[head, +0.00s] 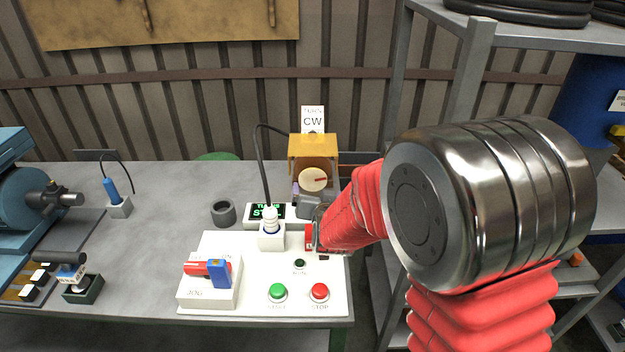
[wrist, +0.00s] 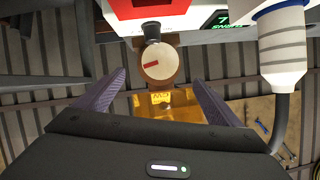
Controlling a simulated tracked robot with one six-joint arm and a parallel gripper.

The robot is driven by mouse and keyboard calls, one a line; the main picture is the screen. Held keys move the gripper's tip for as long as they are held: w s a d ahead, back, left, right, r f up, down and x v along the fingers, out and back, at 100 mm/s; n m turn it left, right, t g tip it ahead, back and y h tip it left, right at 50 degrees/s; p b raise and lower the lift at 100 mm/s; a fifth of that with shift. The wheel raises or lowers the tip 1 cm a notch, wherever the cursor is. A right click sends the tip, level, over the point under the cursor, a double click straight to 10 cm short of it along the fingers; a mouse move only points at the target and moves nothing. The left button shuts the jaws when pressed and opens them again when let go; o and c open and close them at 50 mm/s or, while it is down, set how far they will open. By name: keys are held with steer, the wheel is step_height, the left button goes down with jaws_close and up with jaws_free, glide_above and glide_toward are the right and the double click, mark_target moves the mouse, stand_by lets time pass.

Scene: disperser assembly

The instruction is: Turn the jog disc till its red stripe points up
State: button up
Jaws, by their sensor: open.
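The cream jog disc (head: 310,184) sits low on the front of an orange housing (head: 313,144). Its short red stripe (head: 321,179) points right, slightly upward, in the head view. The wrist view is upside down; there the disc (wrist: 160,70) shows its stripe (wrist: 151,65) toward the left. My gripper (head: 312,191) is open in front of the disc, with a purple finger on either side in the wrist view (wrist: 160,78). I see no finger touching the disc. In the head view my gripper hides the area below the disc.
A white panel (head: 220,243) in front carries a blue-handled jog switch (head: 219,272), a green button (head: 278,291) and a red stop button (head: 319,291). A white plug with a black cable (head: 270,228) stands left of my gripper. A "TURN CW" sign (head: 313,118) rises behind the housing.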

mark_target(313, 180)
steer(key=shift+w, duration=0.15)
steer(key=shift+x, duration=6.8)
steer(key=shift+c, duration=0.5)
steer(key=shift+a, duration=0.1)
steer(key=c, duration=1)
